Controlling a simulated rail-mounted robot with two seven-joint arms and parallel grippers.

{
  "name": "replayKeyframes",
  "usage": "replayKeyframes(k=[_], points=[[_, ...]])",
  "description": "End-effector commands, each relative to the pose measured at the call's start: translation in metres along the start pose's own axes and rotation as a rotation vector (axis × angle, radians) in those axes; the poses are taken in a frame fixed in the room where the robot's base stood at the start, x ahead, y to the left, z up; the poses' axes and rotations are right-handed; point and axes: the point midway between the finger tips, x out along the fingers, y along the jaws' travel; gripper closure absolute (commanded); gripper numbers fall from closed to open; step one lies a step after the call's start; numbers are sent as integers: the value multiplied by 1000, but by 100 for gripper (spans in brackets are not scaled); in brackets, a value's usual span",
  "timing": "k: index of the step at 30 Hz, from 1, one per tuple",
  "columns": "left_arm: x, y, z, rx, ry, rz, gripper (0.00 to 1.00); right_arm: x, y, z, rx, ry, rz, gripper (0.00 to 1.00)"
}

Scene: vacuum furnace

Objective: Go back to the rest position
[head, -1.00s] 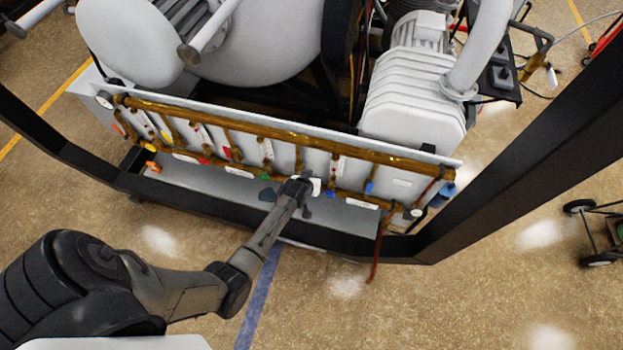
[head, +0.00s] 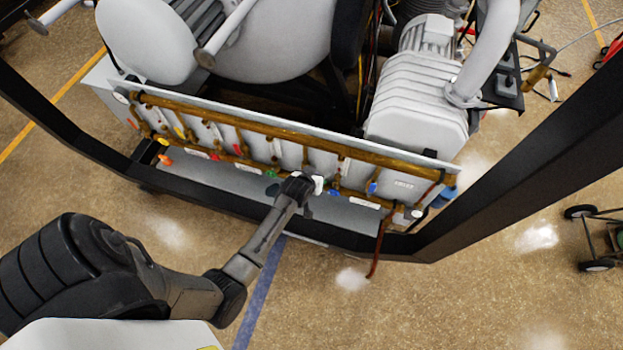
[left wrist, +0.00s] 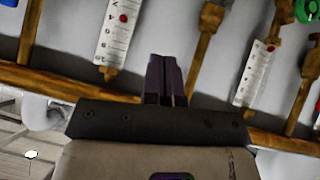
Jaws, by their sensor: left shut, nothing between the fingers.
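My left arm comes in from the lower left in the head view and reaches to the valve panel (head: 225,125) on the front of the furnace. My left gripper (head: 303,184) is at the panel's lower edge, in front of the lower row of coloured valve handles. In the left wrist view my left gripper (left wrist: 167,75) shows its two dark fingers closed together, with nothing between them. Brass pipes (left wrist: 200,60) and white flow gauges (left wrist: 112,35) lie beyond the fingers. I cannot tell whether the fingers touch the panel. My right gripper is in neither view.
A black frame (head: 520,180) runs around the panel's front and right side. A red hose (head: 377,250) hangs at the panel's right end. A grey pump (head: 420,100) stands behind it. A green cart (head: 600,240) is at the far right. The floor in front is clear.

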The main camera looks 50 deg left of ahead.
Motion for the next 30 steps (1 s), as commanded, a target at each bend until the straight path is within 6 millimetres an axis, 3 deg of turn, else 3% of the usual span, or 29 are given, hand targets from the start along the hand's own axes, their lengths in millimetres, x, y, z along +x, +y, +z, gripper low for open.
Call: replayKeyframes(k=[6,12,25,30], points=[[-28,3,1,0,0,0,100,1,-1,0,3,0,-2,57],[-41,5,0,0,0,0,100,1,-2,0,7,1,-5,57],[-45,5,1,17,-3,0,100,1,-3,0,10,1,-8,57],[-47,1,20,84,-131,-24,100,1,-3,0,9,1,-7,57]])
